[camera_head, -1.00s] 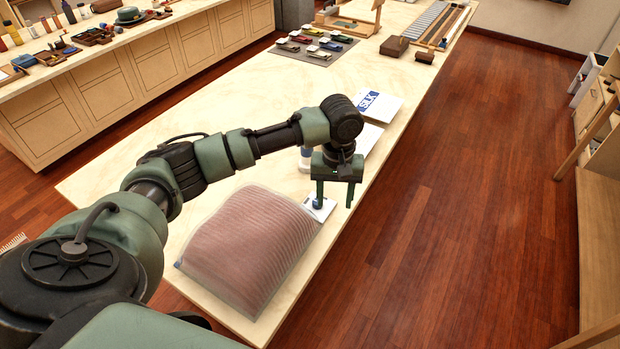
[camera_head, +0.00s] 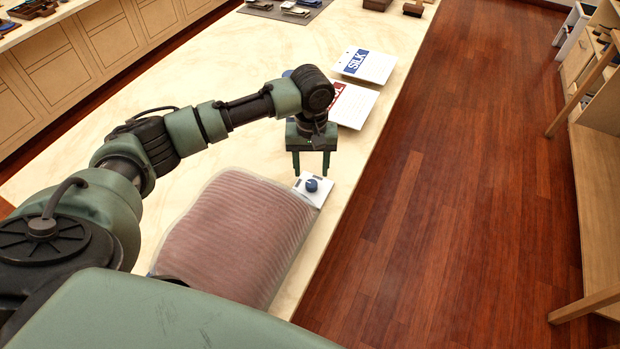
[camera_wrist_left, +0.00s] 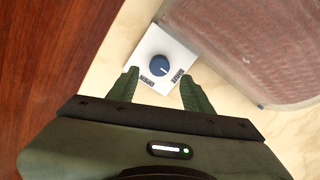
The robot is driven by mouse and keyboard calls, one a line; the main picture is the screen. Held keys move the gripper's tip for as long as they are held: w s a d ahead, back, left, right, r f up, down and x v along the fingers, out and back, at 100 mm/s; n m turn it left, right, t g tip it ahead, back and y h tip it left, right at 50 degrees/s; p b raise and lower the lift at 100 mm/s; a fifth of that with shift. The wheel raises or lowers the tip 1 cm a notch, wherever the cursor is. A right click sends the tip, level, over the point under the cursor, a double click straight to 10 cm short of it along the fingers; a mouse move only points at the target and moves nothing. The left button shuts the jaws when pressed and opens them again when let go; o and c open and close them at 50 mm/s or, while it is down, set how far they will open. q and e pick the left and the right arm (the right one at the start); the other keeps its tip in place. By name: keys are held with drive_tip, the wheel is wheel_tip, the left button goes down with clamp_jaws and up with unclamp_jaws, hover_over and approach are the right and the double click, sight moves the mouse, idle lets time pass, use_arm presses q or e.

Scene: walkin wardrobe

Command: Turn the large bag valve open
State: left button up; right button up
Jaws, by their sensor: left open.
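The large bag (camera_head: 235,235) is a pinkish, ribbed, clear-covered bag lying on the pale counter. At its far right corner is a white plate (camera_head: 300,183) with a round blue valve knob (camera_head: 312,185). The knob also shows in the left wrist view (camera_wrist_left: 160,66). Its small white mark points to the lower right, toward the right-hand label. My right gripper is not in view.
A blue-labelled SILK card (camera_head: 364,66) and a red-labelled card (camera_head: 352,105) lie farther along the counter (camera_head: 225,130). The counter's right edge runs close beside the valve. Wood floor (camera_head: 450,200) lies open to the right.

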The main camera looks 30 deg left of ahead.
sight(311, 183)
use_arm(q)
drive_tip(key=f, duration=0.3)
drive_tip(key=shift+s+d+f, duration=0.15)
drive_tip(key=shift+s+f, duration=0.05)
drive_tip(key=shift+f, duration=0.2)
drive_tip(key=shift+w+f, duration=0.1)
drive_tip(key=shift+f, duration=0.6)
clamp_jaws()
